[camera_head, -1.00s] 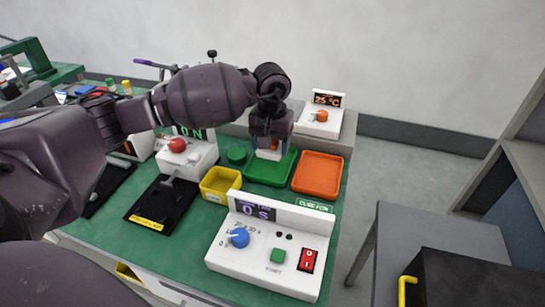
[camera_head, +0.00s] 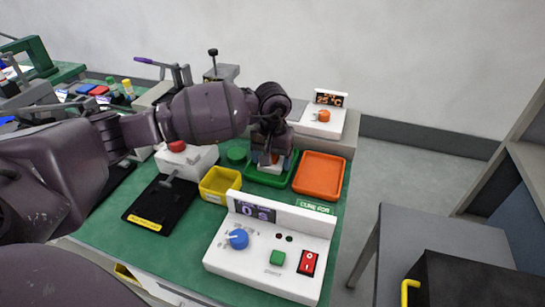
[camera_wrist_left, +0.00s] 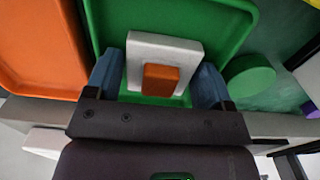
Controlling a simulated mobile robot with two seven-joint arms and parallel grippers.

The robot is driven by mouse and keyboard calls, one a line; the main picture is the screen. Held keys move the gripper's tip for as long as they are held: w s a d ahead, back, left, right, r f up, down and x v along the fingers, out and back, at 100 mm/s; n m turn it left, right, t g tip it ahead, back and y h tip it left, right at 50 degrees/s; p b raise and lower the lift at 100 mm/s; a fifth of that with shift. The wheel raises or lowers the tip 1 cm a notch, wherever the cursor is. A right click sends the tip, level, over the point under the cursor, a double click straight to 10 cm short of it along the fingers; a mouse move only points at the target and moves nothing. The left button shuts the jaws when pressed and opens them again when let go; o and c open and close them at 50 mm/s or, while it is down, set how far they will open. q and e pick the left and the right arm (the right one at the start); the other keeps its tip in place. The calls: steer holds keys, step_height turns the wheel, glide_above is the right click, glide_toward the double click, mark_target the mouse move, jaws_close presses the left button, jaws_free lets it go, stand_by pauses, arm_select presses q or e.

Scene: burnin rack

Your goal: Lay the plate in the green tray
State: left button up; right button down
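The plate (camera_wrist_left: 163,48) is white with an orange block on it. It sits between the blue fingers of my left gripper (camera_wrist_left: 160,85), which appear to touch its two sides. In the head view, my left gripper (camera_head: 268,158) points down over the green tray (camera_head: 284,177), with the plate low inside the tray's outline. Whether the plate touches the tray floor cannot be told. The gripper and arm hide the back of the tray. My right gripper is not in view.
An orange tray (camera_head: 319,176) stands right beside the green one, and a yellow bin (camera_head: 220,184) stands to its left. A round green piece (camera_head: 236,155) is behind the bin. A white control box (camera_head: 268,250) stands in front. The orange-knob box (camera_head: 320,118) is behind.

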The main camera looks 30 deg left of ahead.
arm_select(q)
steer(key=shift+r, duration=0.5)
step_height(320, 180, up, 12)
steer(key=p, duration=0.1)
steer(key=shift+f+p, duration=0.25)
steer(key=shift+p, duration=0.05)
